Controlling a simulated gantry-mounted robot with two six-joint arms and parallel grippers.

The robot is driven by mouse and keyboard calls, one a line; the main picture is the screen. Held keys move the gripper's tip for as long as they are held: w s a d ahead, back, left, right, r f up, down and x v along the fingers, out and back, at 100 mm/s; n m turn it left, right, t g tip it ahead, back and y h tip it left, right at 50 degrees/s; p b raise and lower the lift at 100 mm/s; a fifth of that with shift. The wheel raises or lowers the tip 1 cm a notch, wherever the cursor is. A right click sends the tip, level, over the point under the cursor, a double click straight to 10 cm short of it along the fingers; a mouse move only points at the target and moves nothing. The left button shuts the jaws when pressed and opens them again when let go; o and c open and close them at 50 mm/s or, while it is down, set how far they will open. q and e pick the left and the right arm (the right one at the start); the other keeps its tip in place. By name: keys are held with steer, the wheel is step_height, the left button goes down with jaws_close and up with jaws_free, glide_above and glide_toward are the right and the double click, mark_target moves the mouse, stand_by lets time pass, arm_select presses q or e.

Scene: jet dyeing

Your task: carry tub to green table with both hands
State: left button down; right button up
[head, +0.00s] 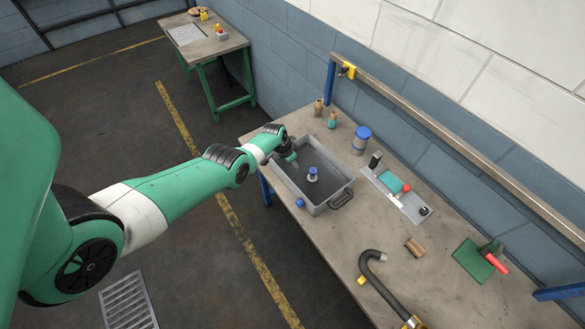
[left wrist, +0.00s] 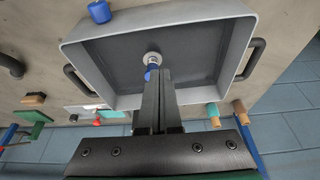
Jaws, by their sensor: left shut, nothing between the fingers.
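The grey tub (head: 343,186) stands on the workbench, with a blue-and-white object (head: 313,173) inside it. Its dark near handle (head: 341,200) shows clear in the head view. The left wrist view shows the tub (left wrist: 180,22) with both handles, one on the left (left wrist: 82,82) and one on the right (left wrist: 249,60). My left gripper (head: 291,158) is at the tub's far end, shut and empty. In the left wrist view its closed fingers (left wrist: 158,72) overlap the tub's inside. The green-legged table (head: 225,46) stands at the back. My right gripper is not visible.
The workbench (head: 340,245) also holds a blue-lidded jar (head: 361,140), a small tray (head: 398,195), a bent hose (head: 385,290) and a small blue object (head: 299,203) beside the tub. A grey panel (head: 186,35) and small items occupy the green-legged table. Open floor lies between them.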

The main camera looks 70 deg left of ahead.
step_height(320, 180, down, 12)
steer(key=b, duration=1)
arm_select(q)
step_height(320, 180, down, 8)
steer(key=s+p, duration=0.1)
steer(key=p, duration=0.4)
steer(key=shift+s+d+r, duration=0.15)
steer(key=shift+d+r, duration=0.05)
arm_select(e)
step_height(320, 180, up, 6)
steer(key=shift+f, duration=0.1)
arm_select(q)
steer(key=shift+p, duration=0.3)
